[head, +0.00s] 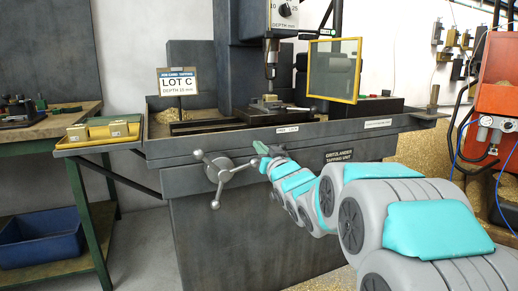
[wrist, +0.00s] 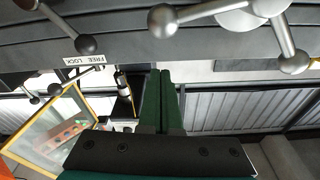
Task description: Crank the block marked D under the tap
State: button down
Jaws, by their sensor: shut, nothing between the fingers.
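The tapping machine has a three-spoked crank (head: 219,170) with ball ends on its front. Part of the crank also shows at the top of the wrist view (wrist: 268,8). My gripper (head: 261,147) is right of the crank, apart from it, near the FREE/LOCK label (head: 287,129). In the wrist view its green fingers (wrist: 161,74) are together and empty. The tap (head: 271,58) hangs from the machine head above the table. A small block (head: 269,98) appears to sit below the tap; I cannot read any letter on it.
A job card (head: 177,82) reads LOT C, depth 15 mm. A yellow tray (head: 75,149) with blocks is at the left. A yellow-framed guard (head: 334,70) stands right of the tap. A ball-ended lever (wrist: 85,44) is beside the FREE/LOCK label in the wrist view.

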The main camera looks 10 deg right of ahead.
jog(key=s+d+f+n+y, duration=0.25)
jog(key=s+n, duration=0.45)
jog(key=s, duration=0.6)
jog(key=w+a+f+p, duration=0.1)
jog(key=w+a+p, duration=0.1)
jog(key=w, duration=0.9)
jog(key=shift+w+a+f+t+p, duration=0.2)
jog(key=shift+w+a+t+p, duration=0.1)
jog(key=shift+a, duration=0.45)
jog(key=shift+y, duration=0.25)
jog(key=shift+f, duration=0.1)
